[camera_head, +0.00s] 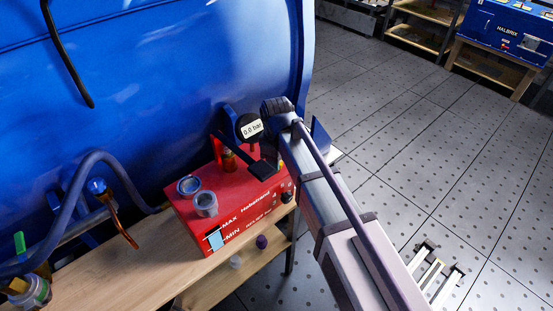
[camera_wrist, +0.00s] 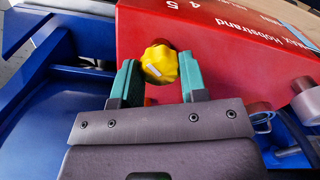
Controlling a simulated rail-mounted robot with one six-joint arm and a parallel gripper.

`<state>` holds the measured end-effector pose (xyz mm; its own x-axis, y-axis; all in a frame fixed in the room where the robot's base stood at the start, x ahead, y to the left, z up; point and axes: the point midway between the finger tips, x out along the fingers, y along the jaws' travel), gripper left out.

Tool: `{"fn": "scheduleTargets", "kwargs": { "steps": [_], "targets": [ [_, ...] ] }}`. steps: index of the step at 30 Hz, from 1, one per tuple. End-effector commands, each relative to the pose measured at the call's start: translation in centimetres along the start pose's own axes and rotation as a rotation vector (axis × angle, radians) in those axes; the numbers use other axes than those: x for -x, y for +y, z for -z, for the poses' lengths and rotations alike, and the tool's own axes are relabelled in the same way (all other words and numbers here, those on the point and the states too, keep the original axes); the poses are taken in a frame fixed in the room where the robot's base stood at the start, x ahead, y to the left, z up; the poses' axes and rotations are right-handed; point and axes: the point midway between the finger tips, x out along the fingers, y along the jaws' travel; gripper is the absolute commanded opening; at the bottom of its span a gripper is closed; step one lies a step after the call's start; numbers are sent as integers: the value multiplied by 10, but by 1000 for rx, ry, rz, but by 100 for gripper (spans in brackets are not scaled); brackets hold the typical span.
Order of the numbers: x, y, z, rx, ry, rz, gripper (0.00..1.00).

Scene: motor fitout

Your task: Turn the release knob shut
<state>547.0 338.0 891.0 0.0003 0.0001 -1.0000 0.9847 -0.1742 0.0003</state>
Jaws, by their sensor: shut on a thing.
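The yellow release knob (camera_wrist: 160,64) sits on the face of the red Hobstrand pump unit (camera_wrist: 235,45) in the wrist view. It is lobed and has a short white mark, slightly slanted. My gripper (camera_wrist: 161,80) has its two teal fingers on either side of the knob and is shut on it. In the head view the red pump unit (camera_head: 241,203) stands on a wooden bench against a blue machine. My arm hides the knob and my fingers there. A gauge label (camera_head: 252,129) above the unit reads 0.0 bar.
Two round caps (camera_head: 206,204) stand on the unit's top, and a black lever (camera_head: 262,170) lies close to my arm. A blue hose (camera_head: 75,185) runs along the wooden bench (camera_head: 110,270). The tiled floor (camera_head: 400,150) on the right is mostly clear.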

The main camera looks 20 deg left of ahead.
Motion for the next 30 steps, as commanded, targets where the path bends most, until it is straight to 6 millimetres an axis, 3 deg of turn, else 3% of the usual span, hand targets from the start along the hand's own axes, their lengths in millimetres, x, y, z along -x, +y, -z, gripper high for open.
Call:
{"fn": "scheduleTargets", "kwargs": {
  "steps": [18, 30],
  "targets": [
    [0, -1, 0, -547, 0, 1, 16],
    [0, -1, 0, -724, 0, 1, 16]
  ]
}}
